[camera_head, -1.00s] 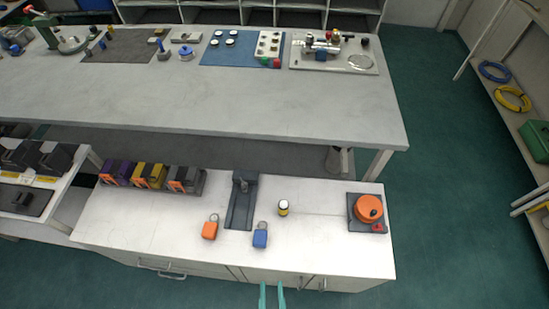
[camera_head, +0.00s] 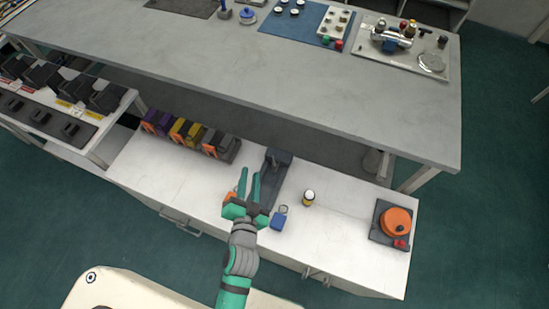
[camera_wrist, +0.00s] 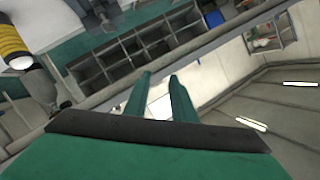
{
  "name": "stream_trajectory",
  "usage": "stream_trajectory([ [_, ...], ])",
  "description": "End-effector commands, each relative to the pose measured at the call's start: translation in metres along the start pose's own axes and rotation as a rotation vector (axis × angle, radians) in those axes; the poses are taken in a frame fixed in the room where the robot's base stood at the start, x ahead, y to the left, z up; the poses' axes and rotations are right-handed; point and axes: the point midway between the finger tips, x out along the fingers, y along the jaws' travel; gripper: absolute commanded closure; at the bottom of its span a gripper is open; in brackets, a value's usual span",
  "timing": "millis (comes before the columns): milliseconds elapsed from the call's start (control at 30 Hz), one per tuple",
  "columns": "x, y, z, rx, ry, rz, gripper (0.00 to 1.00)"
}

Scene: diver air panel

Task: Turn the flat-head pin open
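I cannot pick out a flat-head pin for certain at this size. A pale plate (camera_head: 455,62) on the far bench carries a silver valve fitting (camera_head: 378,36) with a blue part and small knobs, plus a clear disc (camera_head: 432,62). My gripper (camera_head: 249,172) is raised over the near cabinet, fingers apart and empty, well away from that plate. It partly covers a dark grey stand (camera_head: 282,157) and an orange padlock in the head view. In the wrist view my gripper (camera_wrist: 160,75) also shows two separated fingers with nothing between them, pointing toward shelving and the ceiling.
On the near cabinet (camera_head: 340,235) are a blue padlock (camera_head: 280,219), a small yellow-banded bottle (camera_head: 309,199), an orange knob (camera_head: 396,221) on a dark base, and a row of coloured blocks (camera_head: 185,133). The far bench (camera_head: 300,70) has a broad clear front area.

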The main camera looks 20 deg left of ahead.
Motion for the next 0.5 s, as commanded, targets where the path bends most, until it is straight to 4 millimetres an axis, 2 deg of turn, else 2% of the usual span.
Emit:
stream_trajectory([
  [33, 0.021, -0.018, -0.001, 0.016, -0.016, -0.047, 0.77],
  [200, 0.071, -0.077, 0.004, 0.055, -0.111, -0.188, 0.77],
  [300, 0.094, -0.11, 0.006, 0.054, -0.176, -0.266, 0.77],
  [500, 0.127, -0.166, 0.013, 0.003, -0.327, -0.398, 0.77],
])
